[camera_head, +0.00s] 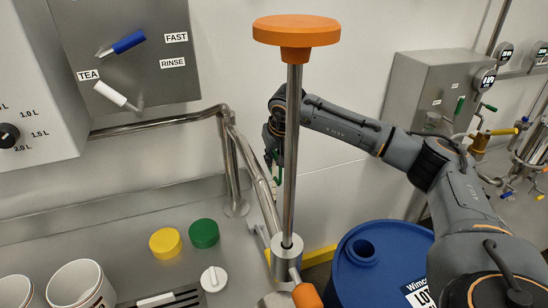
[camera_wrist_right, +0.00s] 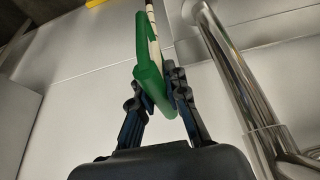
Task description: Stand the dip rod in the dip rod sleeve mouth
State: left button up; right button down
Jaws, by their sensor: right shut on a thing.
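In the right wrist view my right gripper (camera_wrist_right: 158,90) is shut on the green handle (camera_wrist_right: 148,65) of the dip rod. A pale, marked shaft (camera_wrist_right: 153,28) runs from the handle to the top edge, and its far end is out of view. In the head view my right gripper (camera_head: 272,140) is behind the tall steel rod, which partly hides it; a little green of the dip rod (camera_head: 278,176) shows below it. I cannot pick out the dip rod sleeve mouth with certainty. My left gripper is not in view.
A steel rod with an orange knob (camera_head: 296,31) stands in a metal collar (camera_head: 286,246). Bent steel pipes (camera_head: 255,165) run beside it. A blue drum (camera_head: 385,270) with a round opening stands at lower right. Yellow (camera_head: 165,242) and green (camera_head: 204,233) caps lie on the counter.

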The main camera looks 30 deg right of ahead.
aim_at(274, 175)
jog(key=shift+f+b, duration=1.05)
jog(key=shift+f, duration=0.75)
jog(key=c, duration=1.3)
grip_release()
jog(key=shift+r, duration=0.1)
jog(key=shift+r+p, duration=2.3)
jog(key=shift+r, duration=0.75)
jog(key=shift+f, duration=0.1)
